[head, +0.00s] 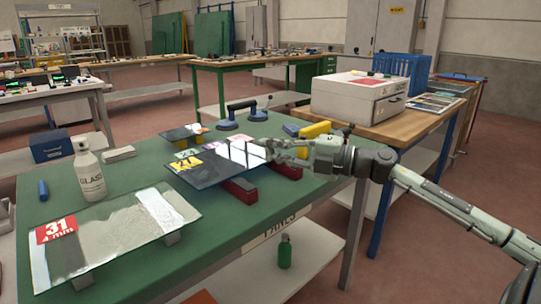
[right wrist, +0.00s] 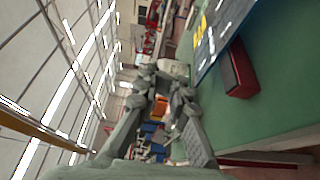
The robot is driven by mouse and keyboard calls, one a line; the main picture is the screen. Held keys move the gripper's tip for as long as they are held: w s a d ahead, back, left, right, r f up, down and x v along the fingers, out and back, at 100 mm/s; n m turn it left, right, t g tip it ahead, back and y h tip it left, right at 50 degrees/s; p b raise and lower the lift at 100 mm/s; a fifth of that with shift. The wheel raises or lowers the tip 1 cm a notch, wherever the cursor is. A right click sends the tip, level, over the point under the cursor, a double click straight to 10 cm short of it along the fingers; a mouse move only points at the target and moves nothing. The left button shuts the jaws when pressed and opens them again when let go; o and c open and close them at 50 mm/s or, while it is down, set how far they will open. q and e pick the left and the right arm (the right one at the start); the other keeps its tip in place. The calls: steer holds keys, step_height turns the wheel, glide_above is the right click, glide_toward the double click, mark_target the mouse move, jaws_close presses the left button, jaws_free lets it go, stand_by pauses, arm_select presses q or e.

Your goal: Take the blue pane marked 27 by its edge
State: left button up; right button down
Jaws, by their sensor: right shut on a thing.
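The blue pane marked 27 (head: 212,172) is dark and glossy with a yellow 27 label near its left end. It lies about level over red blocks (head: 240,190) on the green table. My right gripper (head: 271,150) is at the pane's right edge in the head view and is shut on it. The fingers hide that bit of edge. In the right wrist view, the gripper's fingers (right wrist: 160,88) show close up, with part of the pane (right wrist: 212,38) at upper right; the contact itself is unclear there. My left gripper is not in view.
A clear pane marked 31 (head: 115,232) lies at front left on grey supports. A spray bottle (head: 89,170) stands behind it. A smaller dark pane (head: 183,133) and suction lifters (head: 245,110) are behind.

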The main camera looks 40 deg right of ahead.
steer(key=shift+s+a+r, duration=0.1)
steer(key=shift+s+a, duration=0.05)
steer(key=shift+s, duration=0.15)
steer(key=shift+c, duration=2.3)
jaws_free()
